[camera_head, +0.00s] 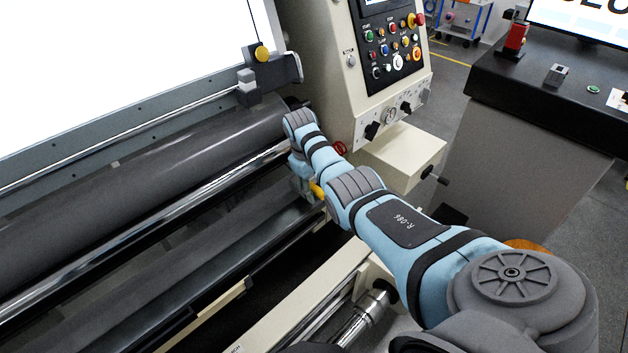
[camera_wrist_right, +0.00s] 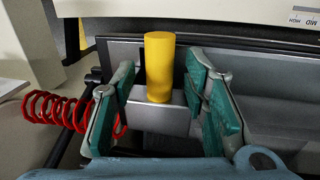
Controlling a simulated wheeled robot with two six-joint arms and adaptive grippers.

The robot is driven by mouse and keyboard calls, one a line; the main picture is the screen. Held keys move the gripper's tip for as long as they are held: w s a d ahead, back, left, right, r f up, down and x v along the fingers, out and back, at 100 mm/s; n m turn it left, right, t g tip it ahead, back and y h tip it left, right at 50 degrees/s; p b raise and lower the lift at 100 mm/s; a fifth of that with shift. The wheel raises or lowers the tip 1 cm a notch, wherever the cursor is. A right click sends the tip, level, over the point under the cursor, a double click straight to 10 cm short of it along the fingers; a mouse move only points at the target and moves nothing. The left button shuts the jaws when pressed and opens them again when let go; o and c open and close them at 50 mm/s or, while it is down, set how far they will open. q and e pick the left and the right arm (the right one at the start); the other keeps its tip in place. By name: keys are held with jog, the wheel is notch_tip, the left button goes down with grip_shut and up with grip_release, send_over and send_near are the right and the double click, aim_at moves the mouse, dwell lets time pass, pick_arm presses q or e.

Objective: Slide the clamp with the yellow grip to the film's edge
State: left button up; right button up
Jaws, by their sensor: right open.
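The clamp's yellow grip (camera_wrist_right: 159,66) is an upright cylinder on a grey metal block (camera_wrist_right: 160,112) in the right wrist view. My right gripper (camera_wrist_right: 160,82) is open, with its green-padded fingers on either side of the block and grip. I cannot tell whether either finger touches. In the head view a bit of the yellow grip (camera_head: 317,190) shows beside my right wrist, and the right gripper (camera_head: 303,184) is mostly hidden. A smoky, see-through sheet (camera_head: 200,245), perhaps the film, lies below the chrome bar; its edge is not clear. My left gripper is not in view.
A red coiled cord (camera_wrist_right: 62,110) hangs beside the left finger. A dark roller (camera_head: 140,180) and chrome bar (camera_head: 180,212) run along the machine. A control box (camera_head: 390,75) stands behind my right arm. A yellow knob (camera_head: 262,53) sits by the bright panel (camera_head: 110,60).

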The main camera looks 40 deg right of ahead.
grip_shut()
jog(key=shift+d+r, duration=0.1)
jog(key=shift+d, duration=0.4)
grip_release()
notch_tip(320, 180, up, 12)
jog(key=a, duration=0.2)
jog(key=shift+a+f, duration=0.15)
jog(key=shift+f, duration=0.05)
dwell(0.4)
